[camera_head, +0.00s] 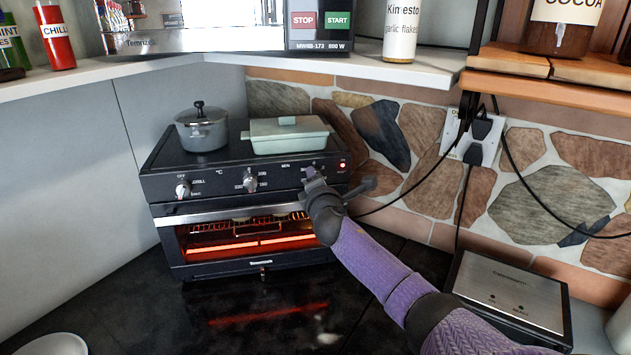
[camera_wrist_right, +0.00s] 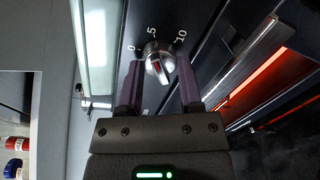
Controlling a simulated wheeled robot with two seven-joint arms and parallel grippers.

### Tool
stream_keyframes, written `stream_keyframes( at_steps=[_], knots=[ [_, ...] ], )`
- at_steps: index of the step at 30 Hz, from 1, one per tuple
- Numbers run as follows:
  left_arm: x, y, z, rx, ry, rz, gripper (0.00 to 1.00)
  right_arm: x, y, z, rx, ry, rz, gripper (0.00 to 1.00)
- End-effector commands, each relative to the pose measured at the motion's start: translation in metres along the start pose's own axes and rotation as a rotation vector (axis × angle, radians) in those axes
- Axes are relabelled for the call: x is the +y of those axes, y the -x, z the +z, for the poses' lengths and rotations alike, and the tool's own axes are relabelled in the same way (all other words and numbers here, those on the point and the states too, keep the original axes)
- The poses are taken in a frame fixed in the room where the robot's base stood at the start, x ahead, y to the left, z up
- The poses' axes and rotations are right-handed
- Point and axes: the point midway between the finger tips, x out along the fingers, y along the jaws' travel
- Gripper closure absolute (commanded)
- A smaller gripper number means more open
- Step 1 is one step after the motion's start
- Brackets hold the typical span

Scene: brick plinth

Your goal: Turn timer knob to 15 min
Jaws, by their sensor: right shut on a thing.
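The black toaster oven (camera_head: 245,215) stands in the corner with its control panel facing me. My right gripper (camera_head: 312,176) is at the rightmost control, the timer knob, and mostly covers it in the head view. In the right wrist view the silver timer knob (camera_wrist_right: 159,64) sits between the two dark fingers of my right gripper (camera_wrist_right: 158,78), which is shut on it. A red mark shows on the knob's face. The printed 0, 5 and 10 show around it; the 15 cannot be seen. My left gripper is not in view.
The left knob (camera_head: 183,188) and middle knob (camera_head: 250,180) are beside the timer. A grey pot (camera_head: 202,133) and pale green lidded dish (camera_head: 289,137) stand on the oven. Its inside glows orange. A shelf (camera_head: 140,65) overhangs behind; cables hang at right.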

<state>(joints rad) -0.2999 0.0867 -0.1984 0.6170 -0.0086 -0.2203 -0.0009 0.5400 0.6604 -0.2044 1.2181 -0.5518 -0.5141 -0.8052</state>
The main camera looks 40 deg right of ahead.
Motion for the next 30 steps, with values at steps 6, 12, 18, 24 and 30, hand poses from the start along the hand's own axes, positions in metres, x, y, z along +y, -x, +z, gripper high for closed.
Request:
stream_keyframes(
  at_steps=[6,12,18,24,30],
  knots=[
    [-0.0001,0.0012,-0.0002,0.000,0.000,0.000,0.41,0.0000,0.0002,0.0001,0.014,-0.204,-0.005,1.00],
    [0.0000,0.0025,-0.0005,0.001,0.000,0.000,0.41,0.0004,0.0003,0.0005,0.027,-0.393,-0.007,1.00],
    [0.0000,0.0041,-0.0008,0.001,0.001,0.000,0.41,0.0009,0.0003,0.0010,0.039,-0.584,-0.010,1.00],
    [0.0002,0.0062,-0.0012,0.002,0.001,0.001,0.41,0.0014,0.0002,0.0018,0.051,-0.772,-0.012,1.00],
    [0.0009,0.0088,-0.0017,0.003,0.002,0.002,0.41,0.0014,0.0002,0.0026,0.063,-0.962,-0.015,1.00]
  ],
)
